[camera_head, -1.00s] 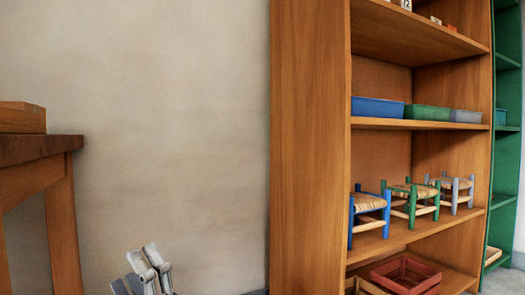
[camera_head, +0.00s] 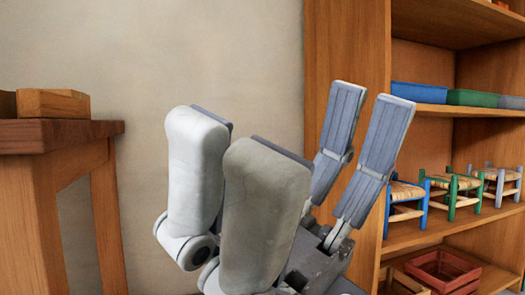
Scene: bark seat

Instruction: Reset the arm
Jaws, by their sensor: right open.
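My right gripper (camera_head: 303,125) rises from the bottom middle of the head view, large and close to the camera. Its pale, rounded fingers stand on the left and its grey, ridged fingers on the right. They point upward with a clear gap between them. The gripper is open, and nothing shows between the fingers. It stands in front of the wall and overlaps the left part of the wooden shelf unit. My left gripper is not in view.
A wooden table (camera_head: 75,135) with wooden boxes (camera_head: 55,103) stands at the left. The wooden shelf unit (camera_head: 348,50) at the right holds a blue bin (camera_head: 417,92), a green bin (camera_head: 472,98), small woven-seat stools (camera_head: 406,192) and a red crate (camera_head: 442,270).

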